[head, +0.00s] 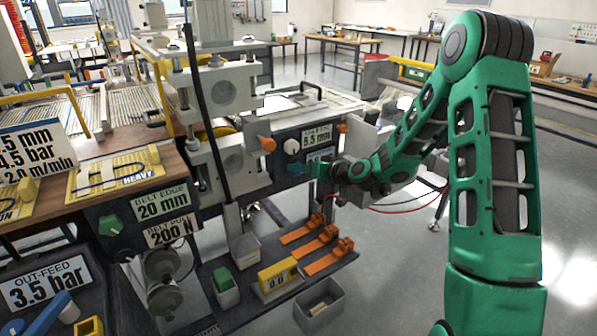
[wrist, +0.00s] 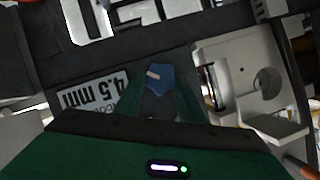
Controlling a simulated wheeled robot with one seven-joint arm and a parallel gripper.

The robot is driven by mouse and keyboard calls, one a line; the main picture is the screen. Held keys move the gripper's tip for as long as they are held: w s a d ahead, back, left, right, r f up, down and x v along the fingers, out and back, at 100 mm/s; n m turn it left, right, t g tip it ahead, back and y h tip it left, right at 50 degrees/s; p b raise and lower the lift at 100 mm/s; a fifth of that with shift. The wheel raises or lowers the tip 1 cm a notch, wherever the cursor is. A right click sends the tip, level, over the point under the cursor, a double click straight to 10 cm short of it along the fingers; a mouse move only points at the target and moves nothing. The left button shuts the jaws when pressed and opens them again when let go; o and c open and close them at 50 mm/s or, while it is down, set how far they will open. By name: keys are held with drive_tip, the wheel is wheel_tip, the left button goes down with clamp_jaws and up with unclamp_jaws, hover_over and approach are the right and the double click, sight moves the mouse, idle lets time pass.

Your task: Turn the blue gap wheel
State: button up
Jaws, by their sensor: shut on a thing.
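The blue gap wheel (wrist: 159,79) shows in the wrist view between my fingertips, with a pale mark on its face. My gripper (wrist: 155,88) is shut on the wheel, one green finger at each side. In the head view my gripper (head: 312,169) reaches in from the right to the dark front panel, below a white knob. There the wheel is mostly hidden by the fingers, and I cannot make it out clearly. A label reading 4.5 mm (wrist: 93,91) sits left of the wheel in the wrist view.
A 5.5 mm sign (head: 316,136) and a white knob (head: 291,146) sit above my gripper. Orange knobs (head: 268,144) flank the panel. Orange clamps (head: 318,240) and a grey bin (head: 319,305) lie below. Open floor is at the right.

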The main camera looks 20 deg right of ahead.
drive_tip(key=shift+w+d+f+m+y, duration=0.15)
drive_tip(key=shift+m+y, duration=0.5)
drive_tip(key=shift+m, duration=0.4)
drive_tip(key=shift+s+d+f+m+y, duration=0.15)
drive_tip(key=shift+m+y, duration=0.45)
drive_tip(key=shift+m, duration=0.5)
drive_tip(key=shift+w+d+f+m+y, duration=0.15)
drive_tip(key=shift+m+y, duration=0.5)
drive_tip(key=shift+m, duration=0.4)
drive_tip(key=o, duration=0.9)
drive_tip(key=shift+d, duration=0.1)
drive_tip(key=shift+o, duration=0.8)
drive_tip(key=v, duration=1)
drive_tip(key=shift+s, duration=0.35)
